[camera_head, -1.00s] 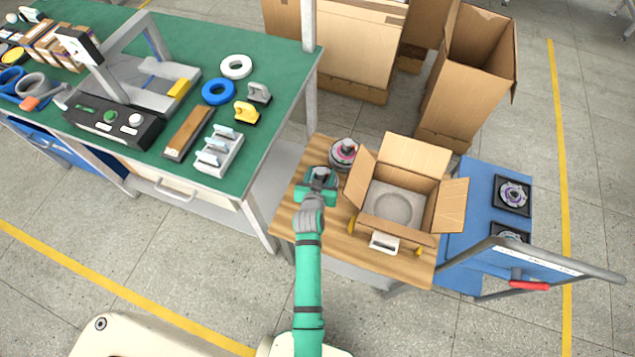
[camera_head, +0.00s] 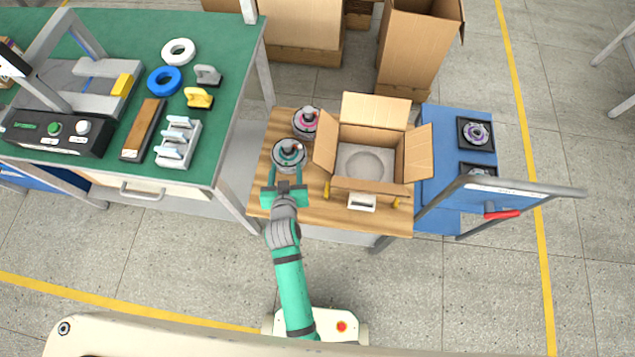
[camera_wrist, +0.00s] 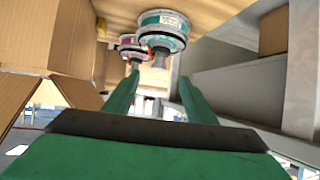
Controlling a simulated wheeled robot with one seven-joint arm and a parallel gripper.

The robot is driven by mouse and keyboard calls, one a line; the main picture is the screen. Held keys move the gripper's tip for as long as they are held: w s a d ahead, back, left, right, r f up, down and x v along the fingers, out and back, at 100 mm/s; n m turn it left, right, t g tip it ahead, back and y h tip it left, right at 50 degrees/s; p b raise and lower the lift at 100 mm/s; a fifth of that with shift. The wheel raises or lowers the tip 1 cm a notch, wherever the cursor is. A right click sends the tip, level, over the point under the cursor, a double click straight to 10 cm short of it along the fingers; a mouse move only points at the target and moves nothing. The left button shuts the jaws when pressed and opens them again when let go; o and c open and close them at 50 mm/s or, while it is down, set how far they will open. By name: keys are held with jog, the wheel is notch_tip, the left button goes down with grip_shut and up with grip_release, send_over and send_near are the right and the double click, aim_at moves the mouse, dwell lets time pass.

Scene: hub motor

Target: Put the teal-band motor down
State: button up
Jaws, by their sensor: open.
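The teal-band motor (camera_head: 289,154), a round silver hub with a teal ring on top, stands upright on the wooden table (camera_head: 283,222) left of the open carton. The pink-band motor (camera_head: 305,122) stands just behind it. My gripper (camera_head: 285,176) is open and empty, on the near side of the teal-band motor with its fingers pointing at it. The wrist view is upside down; there the teal-band motor (camera_wrist: 163,30) lies beyond the spread fingertips of my gripper (camera_wrist: 157,82), apart from them. The pink-band motor (camera_wrist: 131,44) shows partly behind it.
The open carton (camera_head: 417,158) stands right of the motors, with a round recess in its insert. A blue cart (camera_head: 438,150) holds motors in black trays at right. A green workbench (camera_head: 215,130) stands at left.

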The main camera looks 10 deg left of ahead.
jog(key=s+d+r, duration=0.2)
jog(key=s+d, duration=0.2)
jog(key=s, duration=0.4)
jog(key=s+d+r+m+t, duration=0.1)
jog(key=s+d+r, duration=0.2)
jog(key=s, duration=0.4)
jog(key=s+d+r+t+h, duration=0.1)
jog(key=s+d+r, duration=0.2)
jog(key=s, duration=0.5)
jog(key=shift+s+d+r, duration=0.2)
jog(key=shift+s+d, duration=0.15)
jog(key=shift+d, duration=0.5)
jog(key=shift+m+t+h, duration=0.5)
jog(key=s+r, duration=0.1)
jog(key=r, duration=0.1)
jog(key=s+d+r, duration=0.1)
jog(key=s+r, duration=0.1)
jog(key=s+d+r, duration=0.1)
jog(key=r, duration=0.1)
jog(key=shift+s+d, duration=0.1)
jog(key=shift+s, duration=0.25)
jog(key=shift+c, duration=0.4)
jog(key=shift+r, duration=0.15)
jog(key=c, duration=0.4)
jog(key=shift+s, duration=0.1)
